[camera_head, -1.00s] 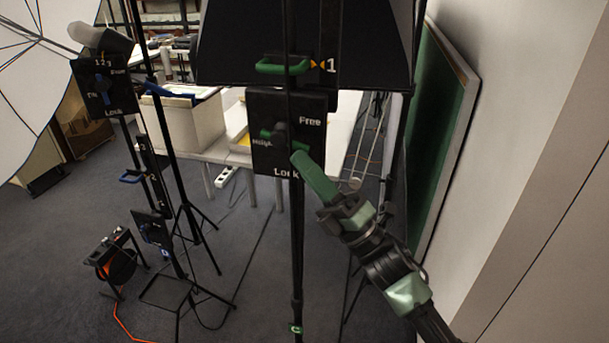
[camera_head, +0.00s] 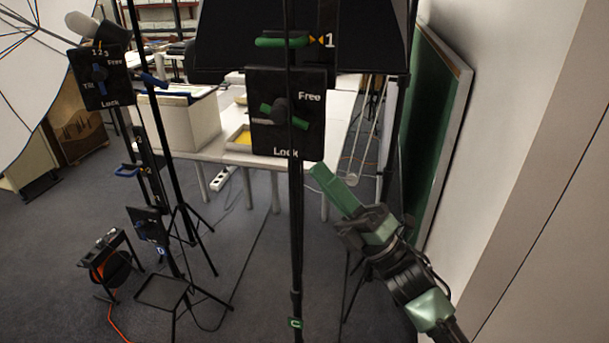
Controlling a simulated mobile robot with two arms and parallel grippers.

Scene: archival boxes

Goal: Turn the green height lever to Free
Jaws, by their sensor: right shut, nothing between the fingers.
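The green height lever (camera_head: 298,122) is a short bar on a dark hub, on a black panel (camera_head: 308,80) on the middle stand. It slants from upper left to lower right. "Free" is printed at the panel's upper right and "Lock" at its bottom; the marking at its left is hard to read. A thin black pole crosses in front of the panel beside the hub. My right gripper (camera_head: 318,172), with green fingers, is shut and empty. Its tips are just below the panel's lower right corner, apart from the lever. My left gripper is out of view.
A green handle (camera_head: 270,43) sits above the panel beside a "1" mark. Another stand at left carries a panel with a blue lever (camera_head: 99,82). A white table (camera_head: 335,130) stands behind. A green board (camera_head: 437,130) leans on the right wall. A cable reel (camera_head: 112,268) is on the floor.

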